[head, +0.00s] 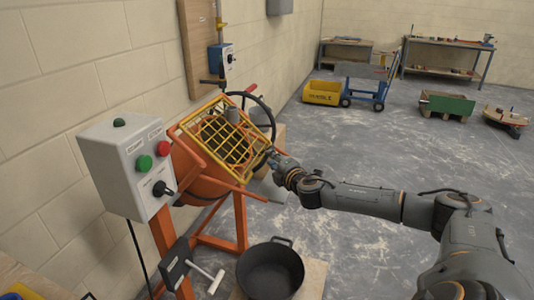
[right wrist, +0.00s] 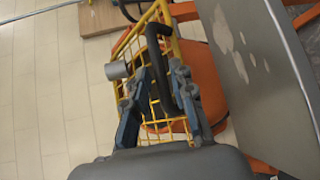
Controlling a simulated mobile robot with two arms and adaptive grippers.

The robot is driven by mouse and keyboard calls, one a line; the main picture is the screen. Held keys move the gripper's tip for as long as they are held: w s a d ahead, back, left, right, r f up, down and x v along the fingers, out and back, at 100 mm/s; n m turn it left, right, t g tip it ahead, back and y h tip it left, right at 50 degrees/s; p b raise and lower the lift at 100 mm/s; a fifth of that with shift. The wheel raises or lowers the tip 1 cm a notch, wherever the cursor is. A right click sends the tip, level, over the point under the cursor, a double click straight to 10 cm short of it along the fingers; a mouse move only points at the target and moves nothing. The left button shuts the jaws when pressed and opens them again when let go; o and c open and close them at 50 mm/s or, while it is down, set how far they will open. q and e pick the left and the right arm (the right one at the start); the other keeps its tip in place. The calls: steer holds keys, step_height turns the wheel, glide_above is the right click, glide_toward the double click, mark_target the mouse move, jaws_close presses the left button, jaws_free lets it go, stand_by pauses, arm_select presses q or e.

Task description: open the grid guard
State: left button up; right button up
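The yellow grid guard (head: 222,148) lies tilted over the mouth of the orange mixer drum (head: 203,187) and looks closed. My right gripper (head: 272,155) is at the guard's right edge in the head view. In the right wrist view my right gripper (right wrist: 158,78) has its two fingers apart, with the guard's black handle (right wrist: 157,50) between them. I see gaps beside the handle, so the fingers do not look closed on it. The guard's yellow bars (right wrist: 150,134) show behind the fingers. My left gripper is not in view.
A grey control box (head: 125,165) stands left of the drum. A black handwheel (head: 266,108) is behind the guard. A black tub (head: 270,270) sits below on a board. The floor to the right is mostly clear, with a blue cart (head: 365,85) and benches farther back.

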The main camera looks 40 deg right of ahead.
steer(key=x, duration=0.4)
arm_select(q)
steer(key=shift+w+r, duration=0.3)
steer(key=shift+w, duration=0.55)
arm_select(e)
jaws_close()
